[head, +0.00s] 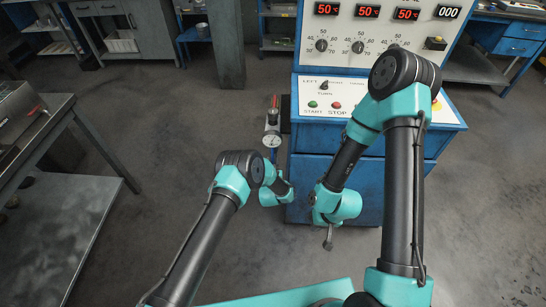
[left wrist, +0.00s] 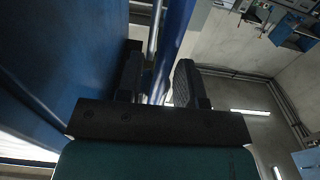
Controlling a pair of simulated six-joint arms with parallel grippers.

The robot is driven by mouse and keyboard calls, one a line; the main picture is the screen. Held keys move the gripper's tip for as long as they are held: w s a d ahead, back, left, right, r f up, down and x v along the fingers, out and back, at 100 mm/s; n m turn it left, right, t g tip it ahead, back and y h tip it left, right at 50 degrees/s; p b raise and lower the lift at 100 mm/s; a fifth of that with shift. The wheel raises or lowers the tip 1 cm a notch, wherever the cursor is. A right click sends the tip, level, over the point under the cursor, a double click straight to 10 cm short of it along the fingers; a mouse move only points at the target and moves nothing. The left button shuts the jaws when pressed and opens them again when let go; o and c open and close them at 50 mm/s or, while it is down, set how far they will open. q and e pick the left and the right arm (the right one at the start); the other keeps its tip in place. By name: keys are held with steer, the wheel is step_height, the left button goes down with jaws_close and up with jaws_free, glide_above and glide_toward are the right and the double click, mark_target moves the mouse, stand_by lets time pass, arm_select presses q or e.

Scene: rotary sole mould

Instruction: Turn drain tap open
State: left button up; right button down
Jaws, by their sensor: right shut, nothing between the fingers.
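A fitting with a round white gauge (head: 271,140) and a red-tipped upright part (head: 274,102) stands at the left side of the blue machine in the head view. I cannot make out the drain tap itself; it may be hidden below this fitting. My left wrist is low beside the machine, below the gauge, and hides its fingers in the head view. In the left wrist view my left gripper (left wrist: 158,75) is open, with a metal pipe (left wrist: 155,30) and a blue post seen beyond the gap. My right gripper (head: 328,242) is shut and empty, pointing down before the machine.
The blue machine (head: 340,180) carries a sloped panel (head: 350,98) with buttons and a selector, with dials and red displays above. A metal table (head: 50,150) stands at the left.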

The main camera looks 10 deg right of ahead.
arm_select(q)
steer(key=shift+x, duration=1.85)
jaws_close()
